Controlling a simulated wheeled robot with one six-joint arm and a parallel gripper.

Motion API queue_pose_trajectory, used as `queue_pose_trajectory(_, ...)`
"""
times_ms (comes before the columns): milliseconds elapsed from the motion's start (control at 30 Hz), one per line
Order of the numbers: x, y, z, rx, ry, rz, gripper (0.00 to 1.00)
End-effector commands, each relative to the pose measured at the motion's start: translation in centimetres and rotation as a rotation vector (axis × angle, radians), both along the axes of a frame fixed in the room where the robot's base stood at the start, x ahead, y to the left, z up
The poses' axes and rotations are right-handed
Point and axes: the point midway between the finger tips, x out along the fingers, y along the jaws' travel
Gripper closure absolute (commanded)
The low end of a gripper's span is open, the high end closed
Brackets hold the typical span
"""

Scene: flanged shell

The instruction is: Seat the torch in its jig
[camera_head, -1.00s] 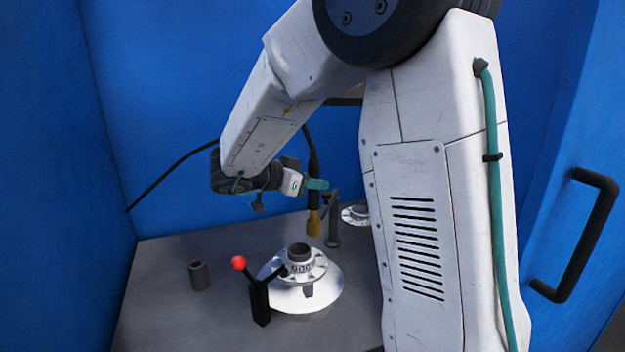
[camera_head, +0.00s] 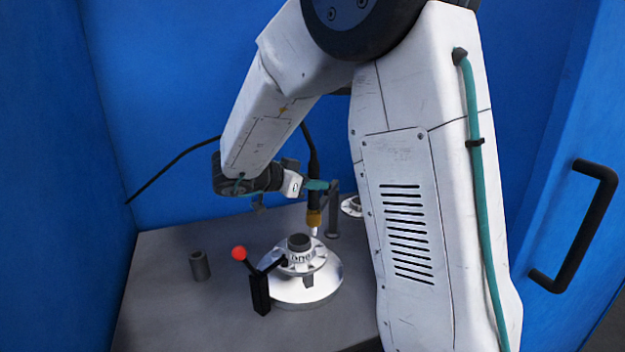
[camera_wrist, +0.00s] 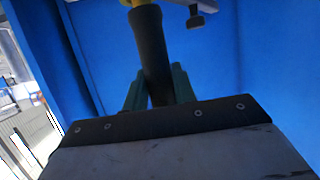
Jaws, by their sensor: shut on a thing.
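My gripper (camera_head: 318,185) has teal fingers shut on the torch. The torch (camera_head: 313,165) is a black, nearly upright stick with a brass-coloured nozzle and a pale tip at its lower end. It hangs above the table, behind and slightly right of the flanged shell's collar in the head view. In the wrist view the black torch body (camera_wrist: 150,50) stands between the teal fingers (camera_wrist: 158,90), with yellow at its far end. A dark post with a side arm (camera_head: 333,215) stands just right of the torch; I cannot tell whether it is the jig.
The silver flanged shell (camera_head: 320,287) sits on the grey table (camera_head: 180,315), with a black clamp with a red knob (camera_head: 259,290) at its front left. A small grey cylinder (camera_head: 200,266) stands left. Another round flanged part (camera_head: 351,206) is partly hidden behind my arm. Blue walls enclose the table.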

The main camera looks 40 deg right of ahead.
Motion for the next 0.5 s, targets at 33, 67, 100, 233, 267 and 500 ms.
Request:
queue_pose_trajectory(33, 0.01, 0.0, -0.12, -0.001, 0.0, 0.0, 1.0)
queue_pose_trajectory(67, 0.01, 0.0, -0.19, -0.001, 0.001, 0.0, 1.0)
queue_pose_trajectory(100, 0.01, 0.0, -0.29, -0.001, 0.001, 0.0, 1.0)
queue_pose_trajectory(233, 0.01, 0.0, -0.6, -0.001, 0.001, 0.0, 1.0)
queue_pose_trajectory(267, 0.01, -0.01, -0.66, -0.001, 0.001, 0.0, 1.0)
queue_pose_trajectory(500, 0.0, -0.01, -1.08, -0.001, -0.001, 0.0, 0.65)
